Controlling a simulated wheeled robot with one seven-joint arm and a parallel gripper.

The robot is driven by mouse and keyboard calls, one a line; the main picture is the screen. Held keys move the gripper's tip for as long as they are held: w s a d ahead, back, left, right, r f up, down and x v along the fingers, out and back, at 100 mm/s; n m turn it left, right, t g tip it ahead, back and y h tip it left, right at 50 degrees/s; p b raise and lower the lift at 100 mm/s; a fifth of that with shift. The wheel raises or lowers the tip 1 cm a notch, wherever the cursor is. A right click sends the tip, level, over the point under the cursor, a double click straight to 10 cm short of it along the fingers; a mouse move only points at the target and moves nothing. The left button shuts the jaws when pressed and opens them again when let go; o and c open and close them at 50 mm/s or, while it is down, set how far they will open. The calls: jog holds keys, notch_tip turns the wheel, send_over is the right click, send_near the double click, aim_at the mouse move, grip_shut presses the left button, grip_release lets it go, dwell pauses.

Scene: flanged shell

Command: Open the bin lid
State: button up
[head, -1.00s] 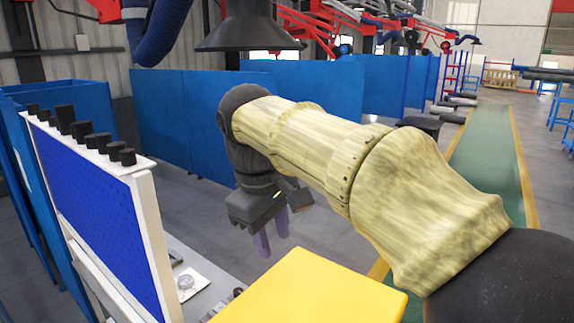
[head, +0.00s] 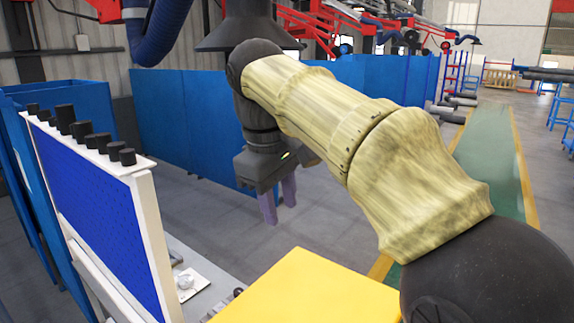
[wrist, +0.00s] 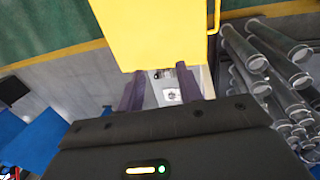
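A yellow box-like body (head: 310,290) with a flat top stands at the bottom of the head view, cut off by the frame. A yellow body also fills the top middle of the wrist view (wrist: 155,30), with a thin yellow bar (wrist: 216,16) at its right edge. I cannot make out a separate lid or a seam. My gripper (head: 279,208) hangs in the air beyond the yellow body in the head view. Its two purple fingers are apart and nothing shows between them as held. In the wrist view the fingers (wrist: 163,90) point toward the yellow body.
A blue board in a white frame (head: 150,215), with black cylinders (head: 67,120) on top, stands at the left. A grey bench with small parts (head: 190,285) lies beside it. Blue partitions (head: 180,120) stand behind. Several grey tubes (wrist: 270,75) are stacked at the wrist view's right.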

jog(key=shift+w+d+r, duration=0.2)
jog(key=shift+w+r, duration=0.05)
jog(key=shift+r, duration=0.65)
jog(key=shift+w+d+r, duration=0.2)
jog(key=shift+w+r, duration=0.1)
jog(key=shift+r, duration=0.65)
jog(key=shift+w+d+r, duration=0.2)
jog(key=shift+w+r, duration=0.05)
jog(key=shift+r, duration=0.65)
jog(key=shift+w, duration=0.1)
